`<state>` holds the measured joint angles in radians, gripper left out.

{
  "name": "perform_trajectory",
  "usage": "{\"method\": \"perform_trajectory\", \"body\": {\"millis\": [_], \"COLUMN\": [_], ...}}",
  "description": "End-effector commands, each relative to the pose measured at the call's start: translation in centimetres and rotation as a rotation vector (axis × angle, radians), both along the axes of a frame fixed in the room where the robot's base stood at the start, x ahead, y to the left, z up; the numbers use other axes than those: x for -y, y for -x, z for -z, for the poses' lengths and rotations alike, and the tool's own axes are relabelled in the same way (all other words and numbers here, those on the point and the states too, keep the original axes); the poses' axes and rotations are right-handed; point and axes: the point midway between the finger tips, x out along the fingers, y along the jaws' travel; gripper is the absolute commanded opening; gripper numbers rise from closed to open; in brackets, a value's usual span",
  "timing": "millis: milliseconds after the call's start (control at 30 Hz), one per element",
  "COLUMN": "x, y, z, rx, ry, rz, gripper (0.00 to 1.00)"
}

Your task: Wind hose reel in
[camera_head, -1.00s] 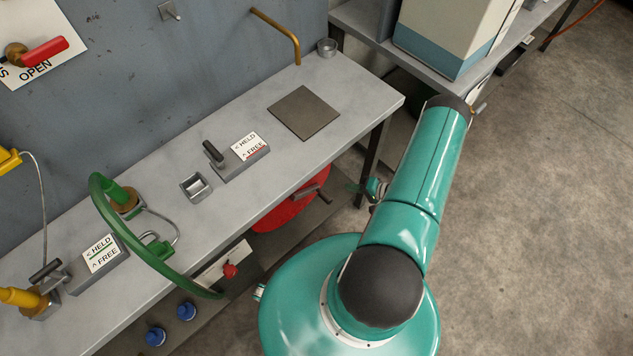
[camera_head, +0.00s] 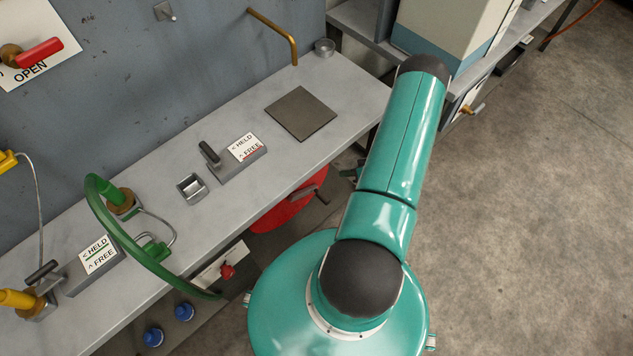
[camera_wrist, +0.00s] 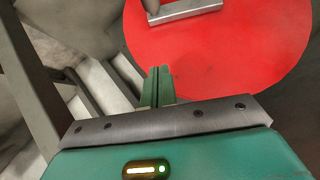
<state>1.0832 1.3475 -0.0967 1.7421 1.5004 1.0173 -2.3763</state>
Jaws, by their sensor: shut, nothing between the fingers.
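The hose reel is a red round flange (camera_head: 283,208) under the bench, mostly hidden by the bench top in the head view. A dark grey crank handle (camera_head: 313,185) sticks out from it. In the wrist view the red disc (camera_wrist: 220,50) fills the upper right, with the grey crank bar (camera_wrist: 185,12) at the top edge. My gripper (camera_wrist: 157,75) shows there with its green fingers together and empty. The fingertips overlap the disc's lower left edge in the picture, below the crank bar. I cannot tell whether they touch it. In the head view my arm mostly hides the gripper.
The grey bench (camera_head: 235,125) stands above the reel, and a dark bench leg (camera_wrist: 35,75) rises at the left in the wrist view. A green hoop (camera_head: 130,245) hangs over the bench front. Blue knobs (camera_head: 184,312) lie below. Open floor (camera_head: 530,220) spreads to the right.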

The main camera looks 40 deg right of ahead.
Motion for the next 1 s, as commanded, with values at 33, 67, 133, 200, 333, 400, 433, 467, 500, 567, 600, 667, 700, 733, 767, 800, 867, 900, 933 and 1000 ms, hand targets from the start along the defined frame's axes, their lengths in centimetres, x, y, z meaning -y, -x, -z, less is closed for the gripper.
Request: {"method": "perform_trajectory", "body": {"millis": [33,67,133,200,333,400,433,467,500,567,600,667,700,733,767,800,867,900,933,1000], "x": [0.1,0.1,0.0,-0.3,-1.1,-1.7,-1.9,-2.1,-2.5,-2.9,-3.3,-3.7,-4.1,-4.4,-4.6,-4.9,-5.2,-5.4,-5.5,-5.6], "y": [0.1,0.1,-0.2,-0.6,-2.1,-3.1,-3.5,-4.0,-4.5,-5.4,-5.9,-6.8,-6.7,-6.7,-6.7,-6.8,-6.8,-6.8,-6.8,-6.8], "z": [0.0,0.1,0.4,0.8,2.2,3.1,3.4,3.8,4.3,5.0,5.5,6.2,6.9,7.3,7.7,8.2,8.7,9.0,9.2,9.4], "rx": [0.001,0.001,0.001,0.001,0.0,0.001,0.001,0.002,0.0,0.001,0.0,0.001,-0.002,0.0,0.0,0.0,0.0,0.001,0.001,0.001], "ry": [0.006,0.007,0.008,0.007,0.007,0.005,0.005,0.006,0.005,0.006,0.005,0.006,0.003,0.004,0.004,0.004,0.004,0.005,0.006,0.006], "rz": [-0.001,-0.001,-0.002,0.001,0.0,0.001,0.0,0.001,0.001,-0.001,0.001,-0.001,0.001,0.001,0.0,-0.001,0.0,0.001,0.001,0.0], "gripper": [0.0,0.0,0.0,0.0,0.0,0.0,0.0,0.0,0.0,0.0,0.0,0.0,0.0,0.0,0.0,0.0,0.0,0.0,0.0,0.0]}}
